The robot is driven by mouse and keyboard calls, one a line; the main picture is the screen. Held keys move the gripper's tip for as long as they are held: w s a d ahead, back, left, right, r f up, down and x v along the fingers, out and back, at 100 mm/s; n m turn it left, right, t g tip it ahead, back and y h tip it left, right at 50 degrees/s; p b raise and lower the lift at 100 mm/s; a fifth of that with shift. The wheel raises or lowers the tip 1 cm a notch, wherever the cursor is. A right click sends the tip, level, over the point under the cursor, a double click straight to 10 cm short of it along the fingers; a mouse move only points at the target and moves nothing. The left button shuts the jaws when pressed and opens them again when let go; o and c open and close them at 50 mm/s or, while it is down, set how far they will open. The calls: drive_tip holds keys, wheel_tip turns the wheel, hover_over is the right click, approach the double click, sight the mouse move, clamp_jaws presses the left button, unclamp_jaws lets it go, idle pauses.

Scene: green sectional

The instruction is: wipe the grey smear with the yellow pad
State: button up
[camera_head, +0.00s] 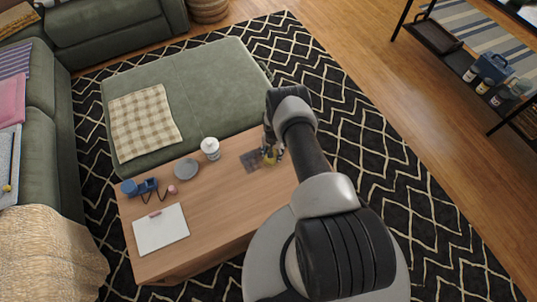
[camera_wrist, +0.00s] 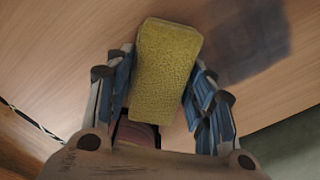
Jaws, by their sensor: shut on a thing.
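The yellow pad (camera_wrist: 165,62) is held between the two fingers of my gripper (camera_wrist: 163,85) in the wrist view. In the head view the pad (camera_head: 269,160) shows small below my wrist, partly hidden by the gripper (camera_head: 273,150). The grey smear (camera_wrist: 247,40) is a dark patch on the wooden table, up and to the right of the pad in the wrist view. In the head view the smear (camera_head: 251,161) lies just left of the pad, at the table's right part. I cannot tell whether the pad touches the table.
A green ottoman (camera_head: 190,85) adjoins the table's far side.

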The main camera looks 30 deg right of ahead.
sight(258, 156)
drive_tip(key=shift+w, duration=0.8)
drive_tip(key=shift+c, duration=0.4)
drive_tip(key=shift+a+r, duration=0.1)
drive_tip(key=shift+a, duration=1.65)
drive_tip(key=shift+s+a+f, duration=0.1)
drive_tip(key=shift+a+f, duration=0.05)
drive_tip(key=shift+a, duration=1.7)
drive_tip(key=shift+a+f, duration=0.1)
drive_tip(key=shift+a, duration=1.75)
drive_tip(key=shift+a+r, duration=0.1)
drive_tip(key=shift+a, duration=1.65)
drive_tip(key=shift+w+r, duration=0.1)
drive_tip(key=shift+w, duration=0.75)
drive_tip(key=shift+w+d, duration=0.1)
drive_tip(key=shift+d, duration=2.05)
drive_tip(key=shift+s+d+f, duration=0.1)
drive_tip(key=shift+d+f, duration=0.05)
drive_tip(key=shift+d, duration=0.95)
drive_tip(key=shift+s+d+f, duration=0.1)
drive_tip(key=shift+d, duration=0.95)
drive_tip(key=shift+w+d+r, duration=0.1)
drive_tip(key=shift+d, duration=1.4)
drive_tip(key=shift+d+r, duration=0.1)
drive_tip(key=shift+d, duration=1.4)
